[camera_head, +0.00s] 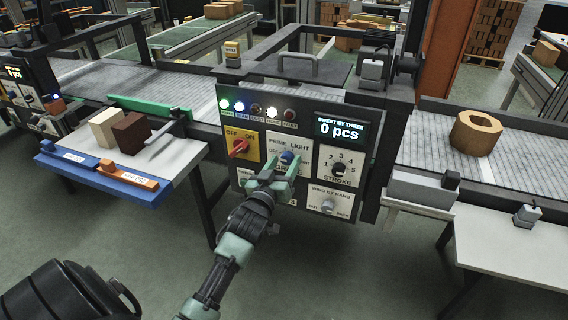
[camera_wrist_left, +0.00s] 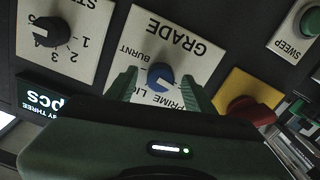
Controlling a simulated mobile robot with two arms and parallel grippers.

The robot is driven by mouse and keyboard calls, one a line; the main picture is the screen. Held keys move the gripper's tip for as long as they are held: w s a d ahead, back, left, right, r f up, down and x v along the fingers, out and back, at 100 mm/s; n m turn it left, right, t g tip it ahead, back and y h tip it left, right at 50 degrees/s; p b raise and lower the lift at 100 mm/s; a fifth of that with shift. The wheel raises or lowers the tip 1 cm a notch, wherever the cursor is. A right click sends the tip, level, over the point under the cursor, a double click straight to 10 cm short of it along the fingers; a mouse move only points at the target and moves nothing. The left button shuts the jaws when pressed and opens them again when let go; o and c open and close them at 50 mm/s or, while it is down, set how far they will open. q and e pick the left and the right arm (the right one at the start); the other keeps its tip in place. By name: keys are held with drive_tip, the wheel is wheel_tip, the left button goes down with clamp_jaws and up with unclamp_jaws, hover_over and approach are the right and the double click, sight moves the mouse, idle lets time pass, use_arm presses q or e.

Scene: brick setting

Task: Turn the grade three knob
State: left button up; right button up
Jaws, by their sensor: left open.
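The grade knob (camera_head: 288,157) is a round blue knob on a white plate marked PRIME and LIGHT on the dark control panel. In the left wrist view the knob (camera_wrist_left: 160,76) appears upside down under the word GRADE, with BURNT also on its plate. My left gripper (camera_head: 281,170) is open in front of this plate. In the wrist view its two green fingers (camera_wrist_left: 158,82) stand on either side of the knob, with a visible gap on each side. The knob's exact pointer setting is hard to read. My right gripper is not in view.
A red OFF/ON switch (camera_head: 239,147) sits left of the grade plate, and a black stroke knob (camera_head: 339,169) right of it. A silver wind-by-hand knob (camera_head: 328,205) is below. The display (camera_head: 340,130) reads 0 pcs. A side table (camera_head: 180,165) holds two blocks.

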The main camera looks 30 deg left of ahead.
use_arm(q)
drive_tip(key=shift+c, duration=0.5)
clamp_jaws()
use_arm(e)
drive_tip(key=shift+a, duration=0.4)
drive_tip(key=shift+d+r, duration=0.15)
use_arm(q)
drive_tip(key=shift+m+p, duration=0.4)
drive_tip(key=shift+m, duration=0.2)
drive_tip(key=m+p, duration=0.1)
drive_tip(key=m, duration=0.2)
drive_tip(key=m+p, duration=0.1)
drive_tip(key=m, duration=0.3)
drive_tip(key=shift+m+p, duration=0.4)
drive_tip(key=shift+m, duration=0.8)
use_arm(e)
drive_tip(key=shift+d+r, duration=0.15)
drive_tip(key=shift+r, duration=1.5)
